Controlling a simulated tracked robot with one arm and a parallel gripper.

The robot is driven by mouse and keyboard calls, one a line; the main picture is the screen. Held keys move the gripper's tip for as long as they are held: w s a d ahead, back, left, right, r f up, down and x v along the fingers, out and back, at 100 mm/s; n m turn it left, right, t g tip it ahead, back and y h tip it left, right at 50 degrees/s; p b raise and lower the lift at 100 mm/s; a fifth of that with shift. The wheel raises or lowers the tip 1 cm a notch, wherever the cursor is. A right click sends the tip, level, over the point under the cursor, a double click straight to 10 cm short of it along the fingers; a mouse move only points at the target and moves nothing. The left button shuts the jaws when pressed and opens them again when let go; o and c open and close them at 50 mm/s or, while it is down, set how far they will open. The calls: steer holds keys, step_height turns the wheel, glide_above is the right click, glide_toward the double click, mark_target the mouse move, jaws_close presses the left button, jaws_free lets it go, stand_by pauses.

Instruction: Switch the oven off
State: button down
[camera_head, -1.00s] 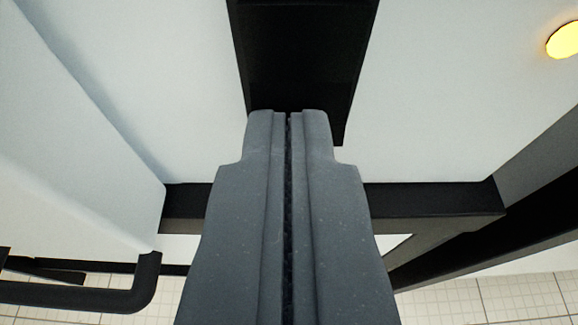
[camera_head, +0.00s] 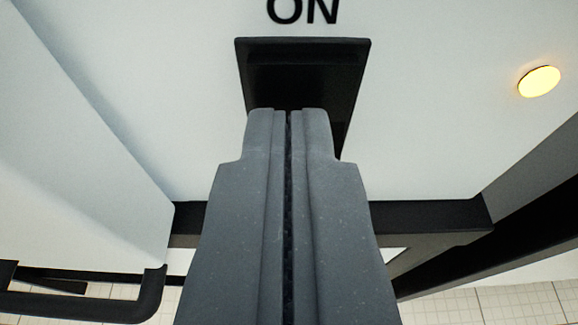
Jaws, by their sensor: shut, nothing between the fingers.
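The oven's black switch (camera_head: 305,65) sits on a white panel (camera_head: 430,120) at the top middle of the view, with the black letters "ON" (camera_head: 302,12) above it. A round yellow lamp (camera_head: 539,81) glows on the panel to the right. My gripper (camera_head: 288,112) is shut and empty, its grey fingers pointing up the picture. The fingertips overlap the lower part of the switch and hide it. I cannot tell whether they touch it.
A white box-like surface (camera_head: 70,170) juts out at the left, with a black handle-like bar (camera_head: 90,305) below it. A dark frame bar (camera_head: 425,215) runs under the panel, and a dark beam (camera_head: 500,245) slants at the right. Pale tiles (camera_head: 520,305) show below.

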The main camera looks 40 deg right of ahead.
steer(key=shift+r, duration=0.1)
steer(key=p+v, duration=0.2)
steer(key=v, duration=1.2)
steer(key=shift+p, duration=0.35)
steer(key=m+b, duration=0.1)
steer(key=m, duration=0.5)
steer(key=f+m+b, duration=0.1)
steer(key=m+b, duration=0.1)
steer(key=m, duration=0.4)
steer(key=m+b, duration=0.2)
steer(key=m, duration=0.4)
steer(key=shift+s+f, duration=0.1)
steer(key=shift+f, duration=0.1)
steer(key=shift+d, duration=0.1)
steer(key=b+x, duration=0.3)
steer(key=x, duration=1.1)
steer(key=shift+f, duration=0.15)
